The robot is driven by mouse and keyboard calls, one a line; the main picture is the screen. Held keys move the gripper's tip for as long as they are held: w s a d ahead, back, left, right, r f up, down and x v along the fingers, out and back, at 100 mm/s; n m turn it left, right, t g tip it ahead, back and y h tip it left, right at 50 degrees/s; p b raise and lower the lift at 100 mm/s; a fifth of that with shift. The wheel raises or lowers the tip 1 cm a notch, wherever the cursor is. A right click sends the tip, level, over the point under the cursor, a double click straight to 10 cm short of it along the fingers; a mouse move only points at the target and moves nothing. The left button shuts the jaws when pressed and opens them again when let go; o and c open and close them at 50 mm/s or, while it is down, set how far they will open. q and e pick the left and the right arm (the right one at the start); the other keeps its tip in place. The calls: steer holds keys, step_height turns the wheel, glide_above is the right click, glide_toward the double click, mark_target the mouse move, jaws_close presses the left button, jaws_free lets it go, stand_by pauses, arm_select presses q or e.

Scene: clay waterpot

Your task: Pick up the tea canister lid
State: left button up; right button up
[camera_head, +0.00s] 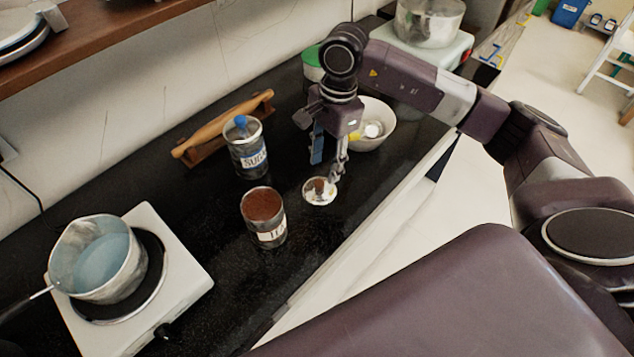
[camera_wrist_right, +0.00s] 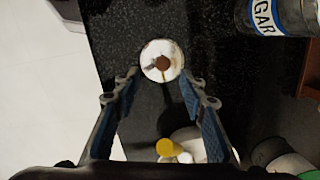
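The tea canister lid (camera_head: 320,191) is a round, pale metallic disc with a brown knob. It lies on the black counter just right of the open tea canister (camera_head: 264,217), which is filled with brown tea. In the wrist view the lid (camera_wrist_right: 151,48) is just beyond my fingertips, centred between them. My right gripper (camera_head: 329,168) points down over the lid, its fingers spread with blue pads; it also shows in the wrist view (camera_wrist_right: 160,78). It is open and empty. Whether a fingertip touches the lid I cannot tell. My left gripper is out of view.
The sugar canister (camera_head: 247,154) with a blue knob stands behind the tea canister. A white bowl (camera_head: 381,112) stands close behind my right gripper. A wooden rolling pin (camera_head: 222,125) lies near the wall. A pot (camera_head: 98,262) sits on a burner at left. The counter's front edge is close.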

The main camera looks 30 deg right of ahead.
mark_target(319, 182)
steer(key=shift+a+f+p, duration=0.3)
steer(key=shift+f+p, duration=0.2)
steer(key=shift+f, duration=0.45)
steer(key=f, duration=0.2)
steer(key=shift+w+a+f+p, duration=0.15)
steer(key=shift+a+f+p, duration=0.05)
steer(key=shift+f+p, duration=0.15)
steer(key=shift+f, duration=0.45)
steer(key=c, duration=0.5)
jaws_close()
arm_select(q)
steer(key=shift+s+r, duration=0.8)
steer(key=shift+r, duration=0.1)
